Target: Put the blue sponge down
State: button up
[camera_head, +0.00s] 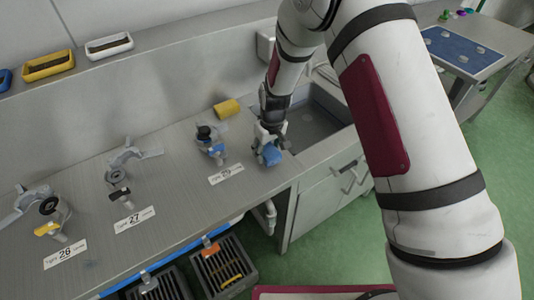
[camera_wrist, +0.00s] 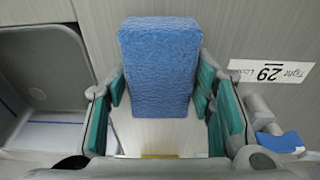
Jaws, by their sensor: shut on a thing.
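The blue sponge (camera_wrist: 160,68) is a block held between the teal finger pads of my gripper (camera_wrist: 162,100) in the wrist view. In the head view the sponge (camera_head: 272,155) shows under my gripper (camera_head: 268,140), over the grey counter (camera_head: 190,195) just left of the sink. I cannot tell whether it touches the counter.
The sink (camera_head: 312,122) is right of my gripper. A blue-handled fitting (camera_head: 210,143) and the "29" label (camera_head: 226,173) are close on the left. More fittings (camera_head: 125,165) stand further left. Crates (camera_head: 222,268) stand below the front edge.

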jog(key=shift+f, duration=0.95)
jog(key=shift+f, duration=0.15)
jog(key=o, duration=1.3)
